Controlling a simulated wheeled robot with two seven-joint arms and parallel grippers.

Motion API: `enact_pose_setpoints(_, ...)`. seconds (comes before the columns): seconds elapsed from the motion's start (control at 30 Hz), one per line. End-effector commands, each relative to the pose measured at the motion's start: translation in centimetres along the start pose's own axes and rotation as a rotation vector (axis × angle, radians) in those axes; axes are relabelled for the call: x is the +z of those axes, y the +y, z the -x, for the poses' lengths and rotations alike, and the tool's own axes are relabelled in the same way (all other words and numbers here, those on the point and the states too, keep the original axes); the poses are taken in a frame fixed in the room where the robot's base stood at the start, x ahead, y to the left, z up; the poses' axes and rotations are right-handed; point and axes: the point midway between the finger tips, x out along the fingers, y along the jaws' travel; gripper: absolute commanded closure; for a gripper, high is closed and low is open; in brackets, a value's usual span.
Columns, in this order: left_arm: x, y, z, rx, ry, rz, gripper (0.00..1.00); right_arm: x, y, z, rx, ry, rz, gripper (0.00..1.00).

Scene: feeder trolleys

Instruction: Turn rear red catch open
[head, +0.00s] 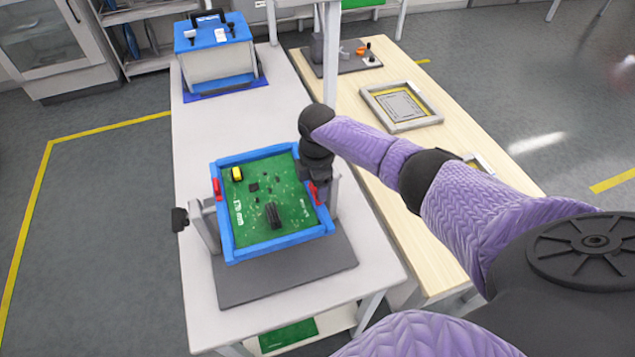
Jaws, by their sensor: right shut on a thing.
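A green circuit board (255,205) lies in a blue frame (284,242), held in a stand on a dark grey base plate (290,278). One red catch (217,189) sits on the frame's left side and another red catch (314,193) on its right side. My right gripper (315,181) points down at the right-hand catch and is shut on it; its fingers are small and partly hidden by the wrist. I cannot tell the exact angle of this catch. My left gripper is not in view.
A black knob (180,219) sticks out left of the stand. A blue-lidded box (217,55) stands at the back of the white table (200,120). The wooden table (425,185) at right holds a grey frame (402,106) and a dark tool board (342,58). A post rises behind my wrist.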

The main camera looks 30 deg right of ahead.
Motion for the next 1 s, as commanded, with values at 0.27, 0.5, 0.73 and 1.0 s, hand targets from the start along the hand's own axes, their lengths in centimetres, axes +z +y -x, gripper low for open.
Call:
enact_pose_setpoints(0.27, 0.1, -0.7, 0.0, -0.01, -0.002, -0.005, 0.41, -0.1, 0.1, 0.1, 0.004, 0.002, 0.004, 1.0)
enact_pose_setpoints(0.5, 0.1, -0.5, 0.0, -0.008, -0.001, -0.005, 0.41, -0.1, 0.1, 0.1, 0.003, 0.002, 0.003, 0.07)
enact_pose_setpoints(0.73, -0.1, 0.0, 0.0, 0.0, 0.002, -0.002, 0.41, 0.0, 0.0, 0.1, 0.001, 0.001, 0.002, 0.06)
enact_pose_setpoints(1.0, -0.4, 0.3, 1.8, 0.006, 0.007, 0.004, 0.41, 0.0, 0.1, 4.9, 0.007, 0.002, 0.003, 0.06)
